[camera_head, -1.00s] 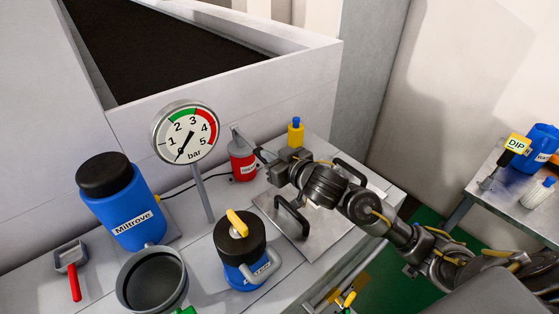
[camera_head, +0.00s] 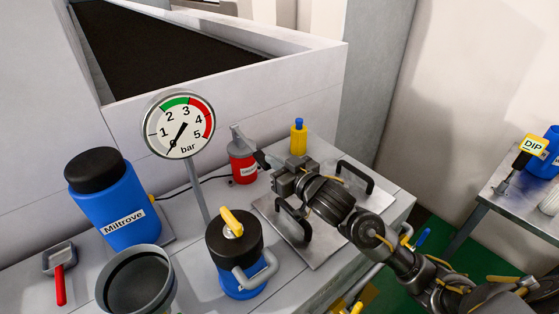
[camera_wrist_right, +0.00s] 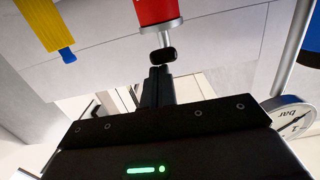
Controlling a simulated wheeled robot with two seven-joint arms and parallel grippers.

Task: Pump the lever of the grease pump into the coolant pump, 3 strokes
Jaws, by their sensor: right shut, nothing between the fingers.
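The grease pump (camera_head: 242,169) is a small red can with a grey top, standing at the back of the bench. In the right wrist view its red body (camera_wrist_right: 155,12) hangs in from the top, with a grey neck and a black lever tip (camera_wrist_right: 163,54). My right gripper (camera_head: 262,160) is just right of the can at the lever's end. Its closed fingers (camera_wrist_right: 157,73) are right at the black tip with nothing between them; whether they touch it I cannot tell. A blue can with black lid and yellow handle (camera_head: 235,255) stands in front. My left gripper is out of view.
A pressure gauge (camera_head: 179,125) on a post stands left of the red can. A yellow bottle (camera_head: 298,138) is behind my gripper. A steel plate with black handles (camera_head: 325,245) lies under my arm. A blue Miltrove container (camera_head: 115,210) and grey pot (camera_head: 135,280) are at left.

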